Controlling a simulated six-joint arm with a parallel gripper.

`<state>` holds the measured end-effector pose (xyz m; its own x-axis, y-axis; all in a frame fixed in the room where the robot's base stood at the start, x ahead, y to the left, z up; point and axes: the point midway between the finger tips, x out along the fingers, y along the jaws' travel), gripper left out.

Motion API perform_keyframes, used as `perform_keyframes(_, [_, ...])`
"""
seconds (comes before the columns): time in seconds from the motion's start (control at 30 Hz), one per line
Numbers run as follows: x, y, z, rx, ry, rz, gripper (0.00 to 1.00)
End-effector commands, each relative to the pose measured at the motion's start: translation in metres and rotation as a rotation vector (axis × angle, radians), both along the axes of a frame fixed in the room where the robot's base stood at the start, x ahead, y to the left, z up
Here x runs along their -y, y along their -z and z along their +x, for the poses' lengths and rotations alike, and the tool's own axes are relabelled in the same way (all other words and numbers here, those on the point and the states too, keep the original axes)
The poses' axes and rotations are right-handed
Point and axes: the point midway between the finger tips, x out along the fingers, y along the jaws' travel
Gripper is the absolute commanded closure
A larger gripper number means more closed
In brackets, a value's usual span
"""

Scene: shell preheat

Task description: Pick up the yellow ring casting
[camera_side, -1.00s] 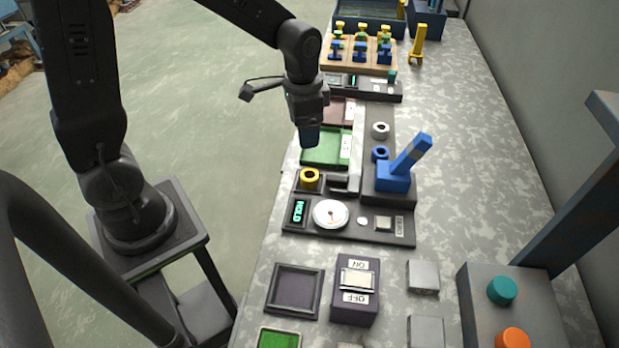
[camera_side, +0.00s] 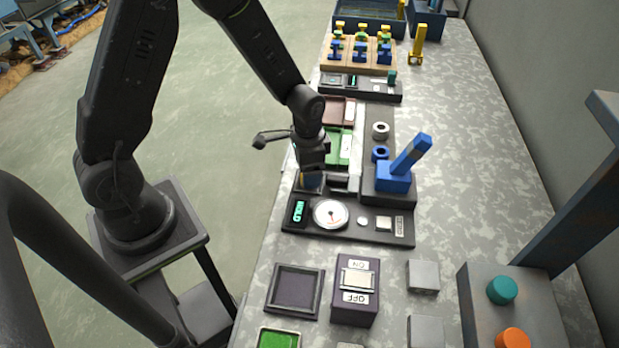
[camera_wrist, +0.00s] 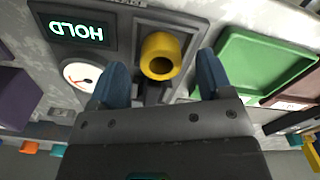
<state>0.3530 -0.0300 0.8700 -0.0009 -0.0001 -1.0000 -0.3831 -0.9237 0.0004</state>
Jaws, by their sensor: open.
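The yellow ring casting (camera_wrist: 160,56) sits upright on a dark station plate, its hole facing up, beside the lit HOLD display (camera_wrist: 78,31) in the wrist view. In the side view my gripper (camera_side: 311,182) is low over the ring's place and hides most or all of it. In the wrist view my gripper (camera_wrist: 160,80) is open, with one blue finger on each side of the ring. The ring lies slightly beyond the fingertips in the picture. I cannot tell whether any finger touches it.
A round dial (camera_side: 330,213) lies just in front of the ring's station. A green tray (camera_wrist: 262,62) is close beside.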

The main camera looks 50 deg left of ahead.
Motion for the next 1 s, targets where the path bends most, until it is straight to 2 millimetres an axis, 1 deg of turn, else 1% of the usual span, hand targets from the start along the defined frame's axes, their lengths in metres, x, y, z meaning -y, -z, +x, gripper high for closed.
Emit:
perform_keyframes(0.03, [0.0,0.008,0.0,-0.004,0.0,0.0,0.27])
perform_keyframes(0.17, [0.0,0.021,0.0,-0.002,0.0,0.0,0.27])
perform_keyframes(0.43, [0.0,0.024,0.001,0.001,0.0,0.001,0.27])
perform_keyframes(0.47, [0.0,0.024,0.001,0.001,0.0,0.001,0.29])
perform_keyframes(1.0, [0.0,0.023,0.001,0.001,0.0,0.001,0.81])
